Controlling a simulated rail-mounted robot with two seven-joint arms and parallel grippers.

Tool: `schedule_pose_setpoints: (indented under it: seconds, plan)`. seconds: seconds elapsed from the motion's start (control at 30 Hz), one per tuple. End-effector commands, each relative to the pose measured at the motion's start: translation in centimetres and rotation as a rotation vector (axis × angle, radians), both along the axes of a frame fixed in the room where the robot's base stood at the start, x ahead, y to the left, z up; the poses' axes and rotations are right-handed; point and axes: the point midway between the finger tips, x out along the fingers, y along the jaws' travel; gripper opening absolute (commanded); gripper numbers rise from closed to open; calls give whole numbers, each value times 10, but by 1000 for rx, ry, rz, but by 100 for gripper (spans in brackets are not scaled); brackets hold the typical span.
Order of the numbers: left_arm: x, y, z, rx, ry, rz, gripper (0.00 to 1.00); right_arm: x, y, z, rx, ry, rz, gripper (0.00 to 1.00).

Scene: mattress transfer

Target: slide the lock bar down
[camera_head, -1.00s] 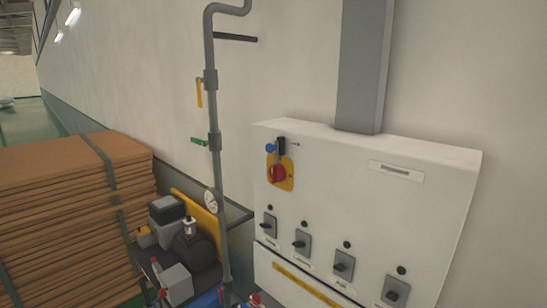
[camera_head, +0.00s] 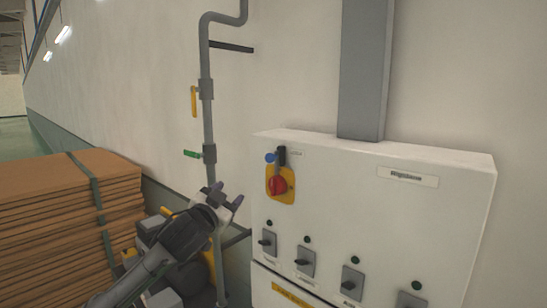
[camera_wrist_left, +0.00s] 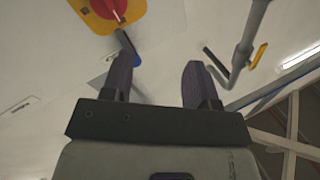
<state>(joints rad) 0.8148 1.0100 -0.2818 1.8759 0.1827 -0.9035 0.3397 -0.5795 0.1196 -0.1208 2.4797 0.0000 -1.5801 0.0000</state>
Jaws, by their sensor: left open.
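The lock bar (camera_head: 282,156) is a short dark bar at the upper left of the white cabinet, with a blue knob (camera_head: 270,157) on its left. Just below is a red rotary switch (camera_head: 277,186) on a yellow plate (camera_head: 288,176). My left gripper (camera_head: 226,197) is open and empty, left of and lower than the switch, in front of the grey pipe. In the left wrist view the gripper (camera_wrist_left: 157,66) has its fingers apart. The lock bar (camera_wrist_left: 127,42) and blue knob (camera_wrist_left: 137,60) show beyond one fingertip, the knob partly hidden. My right gripper is not in view.
The white cabinet (camera_head: 400,210) has several grey switches along its lower front. A grey pipe (camera_head: 207,120) with a yellow lever (camera_head: 194,100) and a green lever (camera_head: 192,154) runs up the wall. Stacked brown boards (camera_head: 70,200) stand at the left.

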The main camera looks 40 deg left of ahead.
Motion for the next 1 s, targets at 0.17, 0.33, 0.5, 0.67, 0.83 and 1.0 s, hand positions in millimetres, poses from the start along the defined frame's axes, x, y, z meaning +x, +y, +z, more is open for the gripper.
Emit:
schedule_pose_setpoints:
  seconds: [0.17,0.33,0.5,0.67,0.83,1.0]
  plan:
    - [15,-5,8,-172,-142,-178,54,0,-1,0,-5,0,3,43]
    - [12,-27,27,-317,-270,-376,54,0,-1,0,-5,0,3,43]
    - [11,-34,33,-405,-307,-442,54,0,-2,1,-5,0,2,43]
    - [23,-34,41,-428,-310,-446,54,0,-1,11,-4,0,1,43]
    - [51,-35,55,-426,-309,-444,54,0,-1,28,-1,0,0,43]
    - [81,-37,68,-424,-309,-443,54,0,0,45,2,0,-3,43]
